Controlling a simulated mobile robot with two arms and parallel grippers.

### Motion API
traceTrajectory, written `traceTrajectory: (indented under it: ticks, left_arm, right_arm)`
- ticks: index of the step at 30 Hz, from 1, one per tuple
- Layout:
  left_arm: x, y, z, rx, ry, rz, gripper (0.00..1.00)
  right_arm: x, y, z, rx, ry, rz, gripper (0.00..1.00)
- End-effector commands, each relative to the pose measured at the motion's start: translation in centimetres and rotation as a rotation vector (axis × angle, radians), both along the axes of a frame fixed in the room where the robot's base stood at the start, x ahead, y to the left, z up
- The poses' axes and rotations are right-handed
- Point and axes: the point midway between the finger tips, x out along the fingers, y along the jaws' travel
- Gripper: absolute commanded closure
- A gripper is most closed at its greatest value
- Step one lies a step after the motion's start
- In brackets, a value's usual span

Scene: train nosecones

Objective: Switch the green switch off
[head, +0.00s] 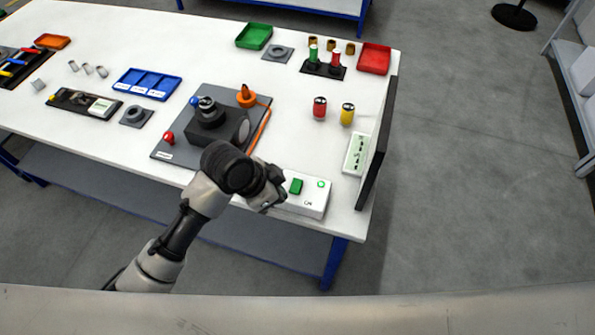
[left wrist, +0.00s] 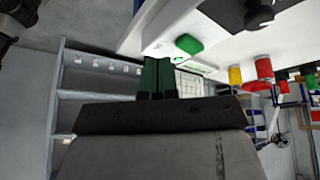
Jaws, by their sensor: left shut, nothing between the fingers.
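The green switch (head: 296,186) sits on top of a white box (head: 312,208) at the table's front right corner. A round green lamp (head: 321,184) on the same box looks lit. My left gripper (head: 268,206) is just left of the box, near the table's front edge. In the left wrist view, its dark fingers (left wrist: 156,78) are together and empty. That view shows the table upside down, with a green part (left wrist: 188,44) of the box just past the fingertips. My right gripper is out of view.
A dark upright panel (head: 376,150) stands at the table's right edge, beside a white labelled board (head: 355,153). Red (head: 319,109) and yellow (head: 347,114) cylinders stand behind the box. A grey plate (head: 180,143) with a dark machine lies behind my left arm.

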Motion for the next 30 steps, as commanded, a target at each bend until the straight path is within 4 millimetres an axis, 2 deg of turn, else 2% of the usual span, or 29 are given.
traceTrajectory:
  ticks: [8,12,18,23,26,30]
  left_arm:
    - [3.3,-1.7,4.6,0.079,-0.06,-0.342,1.0]
    - [5.0,-1.7,7.3,0.147,-0.075,-0.525,1.0]
    - [6.2,-1.1,9.5,0.202,-0.072,-0.663,1.0]
    - [6.3,-1.3,9.1,0.206,-0.067,-0.681,1.0]
    - [6.1,-1.7,7.7,0.205,-0.065,-0.681,1.0]
    - [6.0,-2.6,5.1,0.206,-0.063,-0.679,1.0]
  right_arm:
    - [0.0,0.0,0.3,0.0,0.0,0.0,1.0]
    - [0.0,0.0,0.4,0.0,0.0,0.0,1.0]
    - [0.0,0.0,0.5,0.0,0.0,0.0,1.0]
    - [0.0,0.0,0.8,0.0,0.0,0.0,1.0]
    - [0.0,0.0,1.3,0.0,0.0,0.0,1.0]
    - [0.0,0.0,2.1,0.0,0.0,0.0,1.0]
